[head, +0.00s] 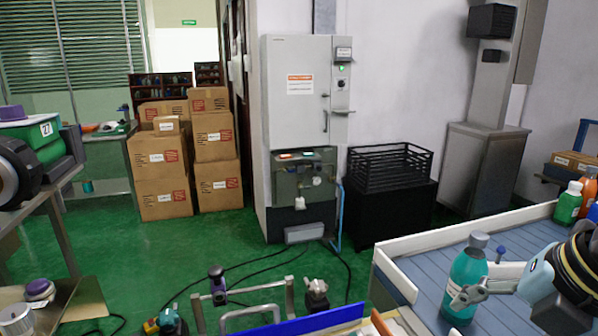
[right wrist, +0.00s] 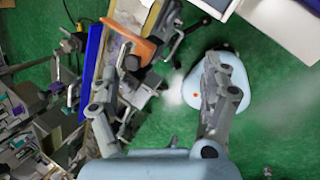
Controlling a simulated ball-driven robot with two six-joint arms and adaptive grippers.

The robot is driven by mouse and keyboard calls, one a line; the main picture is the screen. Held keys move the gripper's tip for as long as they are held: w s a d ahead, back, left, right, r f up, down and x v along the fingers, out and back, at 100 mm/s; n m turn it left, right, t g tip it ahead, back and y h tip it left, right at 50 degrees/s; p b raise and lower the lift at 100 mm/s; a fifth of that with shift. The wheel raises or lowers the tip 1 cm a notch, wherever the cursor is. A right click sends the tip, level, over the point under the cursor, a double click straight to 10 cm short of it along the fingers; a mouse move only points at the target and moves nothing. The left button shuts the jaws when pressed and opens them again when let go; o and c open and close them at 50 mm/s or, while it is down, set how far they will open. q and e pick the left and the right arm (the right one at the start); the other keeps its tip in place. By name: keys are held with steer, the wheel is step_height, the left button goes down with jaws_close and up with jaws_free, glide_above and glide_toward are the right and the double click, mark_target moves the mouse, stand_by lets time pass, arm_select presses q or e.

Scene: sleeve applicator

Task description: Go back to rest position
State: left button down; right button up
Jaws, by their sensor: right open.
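My right gripper (head: 468,290) comes in from the right in the head view, its fingers overlapping the lower part of a teal bottle (head: 468,268) with a grey cap. In the right wrist view the two fingers of this gripper (right wrist: 160,85) are spread apart, with no bottle between them; floor and some metal fixture parts show below. The bottle stands upright on the blue-grey slatted conveyor (head: 425,262). My left gripper is not in view.
A white side rail (head: 465,232) borders the conveyor. Green (head: 569,203) and orange bottles stand at the far right. A metal frame with a blue bar (head: 305,323) is at the front. A grey cabinet (head: 300,110), cartons (head: 160,175) and a black crate (head: 390,167) stand behind. Green floor is open at centre-left.

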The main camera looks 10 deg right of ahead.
steer(key=s+a+f+m+h, duration=0.1)
steer(key=s+a+f+m, duration=0.3)
steer(key=m, duration=0.8)
steer(key=s+d+f+m, duration=0.15)
steer(key=s+m, duration=0.45)
steer(key=m, duration=0.6)
step_height(320, 180, down, 36)
steer(key=s+d+g+b, duration=0.2)
steer(key=s+b, duration=0.1)
steer(key=b, duration=0.4)
arm_select(q)
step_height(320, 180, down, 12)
steer(key=b, duration=0.4)
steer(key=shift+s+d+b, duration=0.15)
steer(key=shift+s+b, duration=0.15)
steer(key=shift+b, duration=0.1)
arm_select(e)
steer(key=s+f+g, duration=0.1)
steer(key=s+f, duration=1.6)
steer(key=f, duration=0.2)
steer(key=shift+d+g, duration=0.3)
steer(key=shift+d, duration=0.1)
